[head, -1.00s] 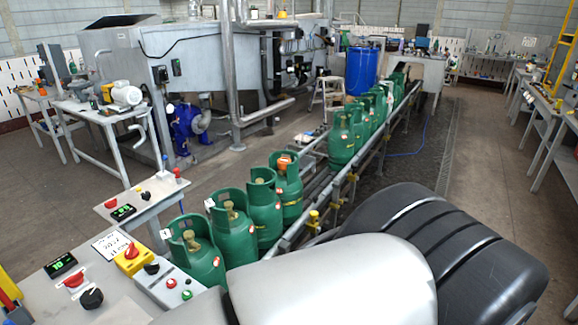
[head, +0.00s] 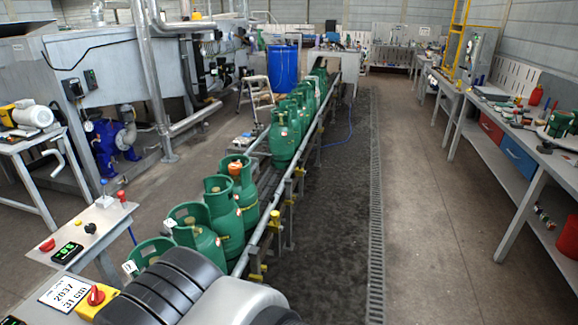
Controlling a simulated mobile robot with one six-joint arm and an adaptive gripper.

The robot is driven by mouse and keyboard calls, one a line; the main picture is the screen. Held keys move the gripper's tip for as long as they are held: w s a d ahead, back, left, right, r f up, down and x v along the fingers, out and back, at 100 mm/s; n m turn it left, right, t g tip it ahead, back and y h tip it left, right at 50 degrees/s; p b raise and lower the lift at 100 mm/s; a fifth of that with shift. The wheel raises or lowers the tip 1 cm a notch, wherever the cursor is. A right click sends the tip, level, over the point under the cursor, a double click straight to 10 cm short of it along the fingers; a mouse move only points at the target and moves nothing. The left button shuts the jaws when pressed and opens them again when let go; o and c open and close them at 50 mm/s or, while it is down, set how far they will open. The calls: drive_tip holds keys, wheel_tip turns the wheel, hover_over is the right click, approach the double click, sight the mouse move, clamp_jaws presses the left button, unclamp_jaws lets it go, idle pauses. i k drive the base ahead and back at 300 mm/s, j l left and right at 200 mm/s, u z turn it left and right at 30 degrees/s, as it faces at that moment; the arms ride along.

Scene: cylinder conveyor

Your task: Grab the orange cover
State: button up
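The orange cover (head: 236,168) is a small orange cap. It sits at the top of a green gas cylinder (head: 239,192), inside the cylinder's collar, in the near group on the conveyor. The nearby cylinders in that group show brownish valves and no orange cap. My gripper is not in view. A grey and black part of my arm covers the bottom left of the picture and hides part of the nearest cylinder.
The conveyor rail (head: 270,215) runs along the cylinders' right side, with a further row of green cylinders (head: 285,133) beyond a gap. A control panel (head: 82,235) stands at the left. A workbench (head: 525,160) lines the right. The floor between is clear.

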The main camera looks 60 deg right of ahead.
sight(234, 168)
drive_tip(key=l+z, duration=0.1)
drive_tip(key=z, duration=1.55)
drive_tip(key=i+u, duration=0.2)
drive_tip(key=u, duration=0.45)
drive_tip(key=i+l+u, duration=0.25)
drive_tip(key=i+l, duration=0.2)
drive_tip(key=l, duration=0.2)
drive_tip(key=i+l+u, duration=0.15)
drive_tip(key=l, duration=0.25)
drive_tip(key=i+l+u, duration=0.15)
drive_tip(key=l, duration=0.2)
drive_tip(key=i+l+u, duration=0.1)
drive_tip(key=l, duration=0.3)
drive_tip(key=i+l+u, duration=0.15)
drive_tip(key=l, duration=0.3)
drive_tip(key=i+l, duration=0.15)
drive_tip(key=l, duration=0.25)
drive_tip(key=i+l, duration=0.15)
drive_tip(key=l, duration=0.25)
drive_tip(key=i+l, duration=0.15)
drive_tip(key=l, duration=0.2)
drive_tip(key=i+l, duration=0.15)
drive_tip(key=l, duration=0.25)
drive_tip(key=i+l, duration=0.15)
drive_tip(key=l, duration=0.25)
drive_tip(key=i+l, duration=0.15)
drive_tip(key=l, duration=0.25)
